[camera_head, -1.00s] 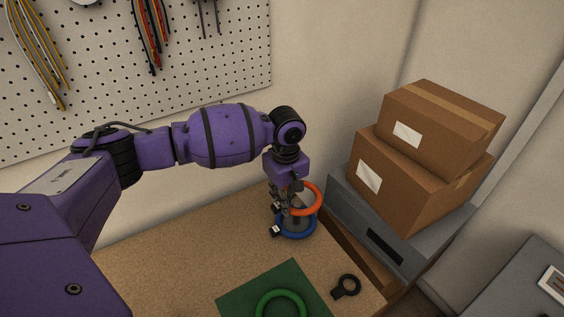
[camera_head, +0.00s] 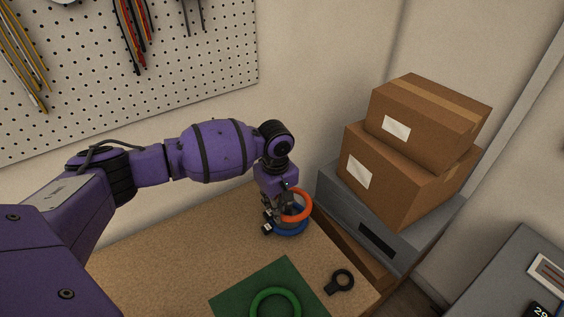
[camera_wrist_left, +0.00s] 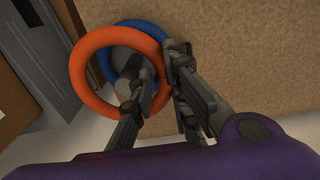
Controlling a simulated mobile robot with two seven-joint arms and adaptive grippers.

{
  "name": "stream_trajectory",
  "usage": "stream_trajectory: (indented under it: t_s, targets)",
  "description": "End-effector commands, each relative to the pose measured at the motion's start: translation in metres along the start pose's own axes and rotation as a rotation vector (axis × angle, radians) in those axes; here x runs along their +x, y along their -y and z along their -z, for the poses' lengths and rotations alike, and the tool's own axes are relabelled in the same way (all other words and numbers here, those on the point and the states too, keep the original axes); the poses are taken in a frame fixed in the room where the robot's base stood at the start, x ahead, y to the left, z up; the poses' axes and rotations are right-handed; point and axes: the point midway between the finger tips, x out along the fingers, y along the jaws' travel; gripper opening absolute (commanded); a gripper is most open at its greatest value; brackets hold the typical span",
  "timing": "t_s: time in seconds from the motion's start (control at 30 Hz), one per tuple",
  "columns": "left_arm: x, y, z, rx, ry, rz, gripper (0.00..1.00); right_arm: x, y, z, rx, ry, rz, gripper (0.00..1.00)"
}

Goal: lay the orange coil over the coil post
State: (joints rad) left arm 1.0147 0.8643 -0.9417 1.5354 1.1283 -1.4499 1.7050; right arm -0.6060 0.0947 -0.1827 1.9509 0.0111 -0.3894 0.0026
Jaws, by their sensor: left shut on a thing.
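My left gripper (camera_head: 279,212) points down at the far right corner of the table and is shut on the orange coil (camera_head: 309,209). The coil's near rim lies between its fingers in the left wrist view (camera_wrist_left: 75,78). Just below is the blue coil (camera_head: 291,233), partly hidden by the orange coil and the fingers; it also shows in the left wrist view (camera_wrist_left: 148,25). The grey coil post (camera_wrist_left: 123,88) shows inside the orange ring's opening, partly behind a finger. I cannot tell whether the orange coil is around the post or still above it. My right gripper is out of view.
A green coil (camera_head: 275,294) lies on a green mat (camera_head: 228,301) at the front. A black ring-shaped tool (camera_head: 341,281) lies right of it. Two cardboard boxes (camera_head: 400,185) sit on a grey cabinet (camera_head: 335,205) beside the table. A pegboard (camera_head: 90,90) with wires hangs behind.

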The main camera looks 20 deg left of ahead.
Motion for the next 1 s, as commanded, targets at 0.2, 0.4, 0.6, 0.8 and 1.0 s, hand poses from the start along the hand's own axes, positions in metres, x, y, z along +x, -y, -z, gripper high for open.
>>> stream_trajectory:
  t_s: [0.2,0.4,0.6,0.8,1.0]
  targets:
    - [0.004,0.000,0.000,0.000,0.001,0.000,0.00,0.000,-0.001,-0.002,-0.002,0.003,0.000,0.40]
    - [0.010,0.000,0.000,0.000,0.000,0.000,0.00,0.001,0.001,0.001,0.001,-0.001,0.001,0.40]
    - [0.016,0.000,0.000,0.000,0.000,-0.001,0.00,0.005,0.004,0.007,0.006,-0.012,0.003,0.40]
    - [0.022,0.000,-0.001,0.000,0.001,-0.001,0.00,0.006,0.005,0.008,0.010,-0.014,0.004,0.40]
    - [0.025,-0.001,0.000,0.000,0.000,-0.002,0.24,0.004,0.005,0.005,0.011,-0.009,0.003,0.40]
